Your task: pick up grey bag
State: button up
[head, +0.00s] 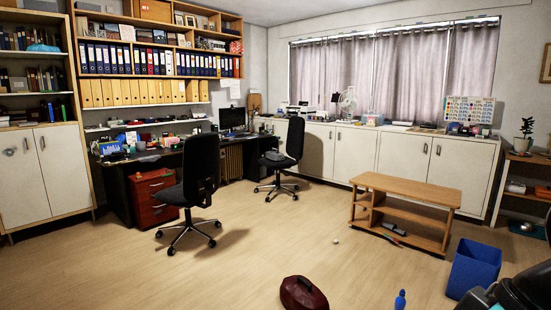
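I cannot make out a grey bag for certain in the head view. A dark red, rounded bag-like thing (304,293) lies on the floor at the bottom centre, cut off by the lower edge. A small grey and dark item (394,230) lies low at the wooden bench; it is too small to identify. A dark, rounded shape fills the bottom right corner, and I cannot tell what it is. My gripper does not show, so its state is hidden.
A low wooden bench (407,188) stands right of centre, with a blue bin (474,267) in front of its right end. A blue bottle (400,300) is at the bottom edge. Two black office chairs (198,170) stand by the desk.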

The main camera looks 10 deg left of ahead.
aim_at(277, 156)
jog(key=u, duration=0.75)
jog(key=i, duration=6.25)
jog(key=z, duration=1.25)
jog(key=i, duration=2.85)
